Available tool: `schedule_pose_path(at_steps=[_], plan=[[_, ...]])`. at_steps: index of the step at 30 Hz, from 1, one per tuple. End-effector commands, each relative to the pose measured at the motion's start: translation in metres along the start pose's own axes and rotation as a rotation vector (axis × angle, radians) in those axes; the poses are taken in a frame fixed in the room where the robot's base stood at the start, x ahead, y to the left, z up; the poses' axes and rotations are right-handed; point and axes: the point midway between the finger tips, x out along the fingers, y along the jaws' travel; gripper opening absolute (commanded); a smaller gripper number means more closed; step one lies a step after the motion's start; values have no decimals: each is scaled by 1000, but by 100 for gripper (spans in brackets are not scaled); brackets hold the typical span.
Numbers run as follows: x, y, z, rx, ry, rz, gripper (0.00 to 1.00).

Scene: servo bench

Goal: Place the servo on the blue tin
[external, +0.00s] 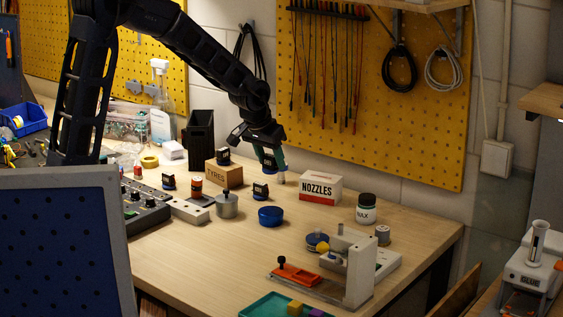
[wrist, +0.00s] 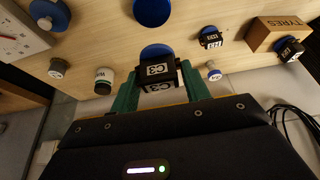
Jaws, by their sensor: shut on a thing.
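My gripper (external: 270,164) has green fingers and hangs above the bench, behind the blue tin. In the wrist view my gripper (wrist: 160,88) is shut on a black servo (wrist: 157,70) with a white C3 label. A blue round part shows just beyond the held servo. The servo is small and partly hidden by the fingers in the external view. The blue tin (external: 270,216) stands on the bench, round and low, with nothing on it. It also shows at the top edge of the wrist view (wrist: 152,11), apart from the servo.
The NOZZLES box (external: 320,188) and WAX jar (external: 366,209) stand right. The TYRES box (external: 225,176) is left. A white fixture (external: 357,270) stands front right.

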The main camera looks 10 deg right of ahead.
Motion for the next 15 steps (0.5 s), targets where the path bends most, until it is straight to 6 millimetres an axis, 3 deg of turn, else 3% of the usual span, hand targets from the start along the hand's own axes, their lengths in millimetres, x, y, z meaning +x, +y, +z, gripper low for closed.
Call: schedule_pose_path(at_steps=[6, 15], plan=[[42, 0, 18, 1, -3, 0, 24], [63, 1, 26, 1, -1, 0, 24]])
